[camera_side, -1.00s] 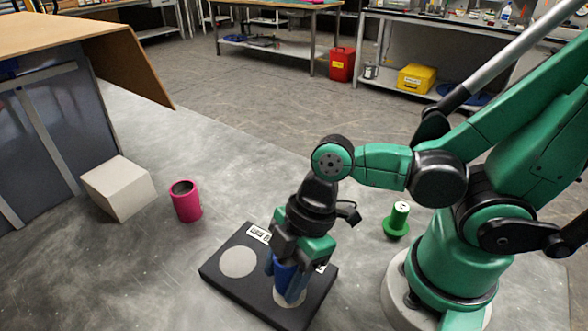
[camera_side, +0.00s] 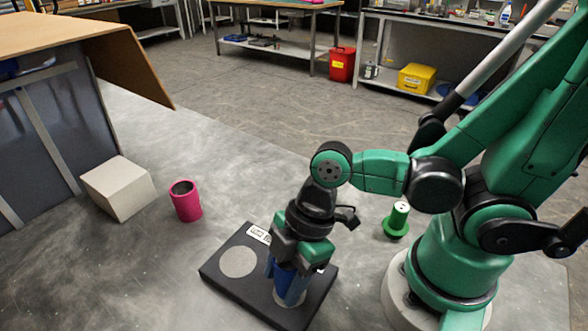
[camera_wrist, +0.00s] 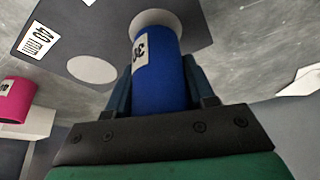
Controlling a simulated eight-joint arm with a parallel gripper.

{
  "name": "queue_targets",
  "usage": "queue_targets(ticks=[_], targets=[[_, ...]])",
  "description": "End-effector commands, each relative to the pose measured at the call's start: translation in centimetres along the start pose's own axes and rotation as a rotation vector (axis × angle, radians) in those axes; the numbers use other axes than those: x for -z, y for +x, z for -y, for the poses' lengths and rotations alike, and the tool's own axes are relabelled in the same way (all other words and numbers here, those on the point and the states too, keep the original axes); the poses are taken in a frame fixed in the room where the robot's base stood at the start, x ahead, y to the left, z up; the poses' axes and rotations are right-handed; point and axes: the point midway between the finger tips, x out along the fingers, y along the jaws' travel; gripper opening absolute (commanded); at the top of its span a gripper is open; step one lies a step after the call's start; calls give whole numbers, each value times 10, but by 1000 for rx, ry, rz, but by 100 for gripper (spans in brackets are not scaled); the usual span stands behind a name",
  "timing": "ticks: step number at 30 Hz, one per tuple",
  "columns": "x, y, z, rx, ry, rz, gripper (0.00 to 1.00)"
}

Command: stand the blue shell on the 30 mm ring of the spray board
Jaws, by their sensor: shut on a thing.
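The blue shell (camera_side: 284,286) is upright between the fingers of my gripper (camera_side: 287,270), which is shut on it. In the wrist view the blue shell (camera_wrist: 160,75) has a white label with dark marks. Its far end is over a pale disc (camera_wrist: 150,17) on the black spray board (camera_wrist: 115,12). In the side view the spray board (camera_side: 222,284) has one bare pale disc (camera_side: 238,262) on its left. The shell's lower end is at the right disc; I cannot tell whether it touches.
A pink cup (camera_side: 186,202) and a pale block (camera_side: 119,188) stand left of the board. A green flanged piece (camera_side: 397,221) stands to the right, near my base. A booth with a brown top (camera_side: 60,35) is at the far left. The grey table between is clear.

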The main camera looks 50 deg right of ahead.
Motion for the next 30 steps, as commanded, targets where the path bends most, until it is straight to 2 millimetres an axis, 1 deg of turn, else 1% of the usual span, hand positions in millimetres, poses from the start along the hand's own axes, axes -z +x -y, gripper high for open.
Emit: queue_targets(ticks=[12,21,22,23,24,25,26,30], targets=[[-4,9,0,0,0,0,0],[-4,9,0,0,0,0,0],[-4,9,0,0,0,0,54],[-4,9,1,0,0,0,62],[-4,9,0,0,0,0,74],[-4,9,0,0,0,0,82],[-4,9,0,0,0,0,85],[-4,9,0,0,0,0,85]])
